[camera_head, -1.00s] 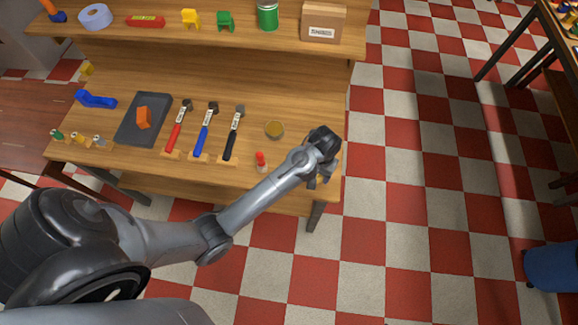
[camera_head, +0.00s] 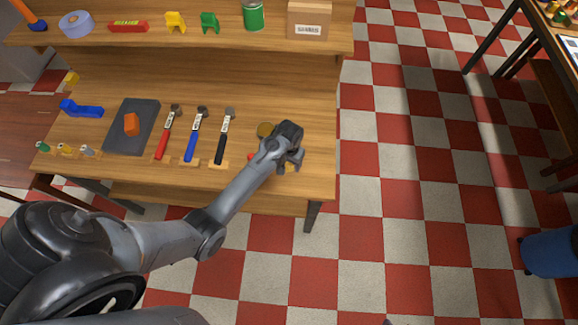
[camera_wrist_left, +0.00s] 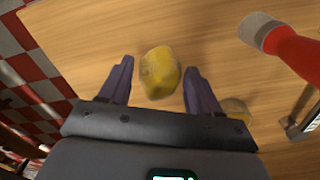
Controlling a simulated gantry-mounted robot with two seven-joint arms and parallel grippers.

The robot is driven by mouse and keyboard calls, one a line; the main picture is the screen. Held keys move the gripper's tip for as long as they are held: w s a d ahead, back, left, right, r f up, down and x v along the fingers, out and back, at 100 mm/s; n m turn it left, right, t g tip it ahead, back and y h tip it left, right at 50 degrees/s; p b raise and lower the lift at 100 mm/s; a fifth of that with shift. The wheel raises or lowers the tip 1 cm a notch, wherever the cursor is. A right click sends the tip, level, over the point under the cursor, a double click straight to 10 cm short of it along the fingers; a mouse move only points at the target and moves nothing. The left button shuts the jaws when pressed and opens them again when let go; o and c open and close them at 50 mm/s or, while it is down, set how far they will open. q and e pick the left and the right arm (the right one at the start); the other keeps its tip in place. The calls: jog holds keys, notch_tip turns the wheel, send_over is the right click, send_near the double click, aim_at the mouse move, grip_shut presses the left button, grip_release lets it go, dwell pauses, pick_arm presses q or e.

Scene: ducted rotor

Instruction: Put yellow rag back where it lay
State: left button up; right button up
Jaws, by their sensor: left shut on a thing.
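The yellow rag (camera_wrist_left: 160,72) is a crumpled lump between the fingers of my left gripper in the left wrist view. A little yellow also shows beneath the gripper in the head view (camera_head: 290,168). My left gripper (camera_head: 291,163) is shut on the rag, over the right front part of the wooden workbench (camera_head: 314,130). The wrist view shows both dark fingers (camera_wrist_left: 156,88), with bench wood beyond them. Whether the rag touches the bench is unclear.
Hammers with red (camera_head: 162,145), blue (camera_head: 191,148) and black (camera_head: 221,149) handles lie left. The bench's right front corner is bare.

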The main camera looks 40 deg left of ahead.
aim_at(289, 167)
pick_arm(q)
notch_tip(289, 167, down, 3)
jog(key=shift+f, duration=0.6)
jog(key=shift+f, duration=0.1)
jog(key=o, duration=1)
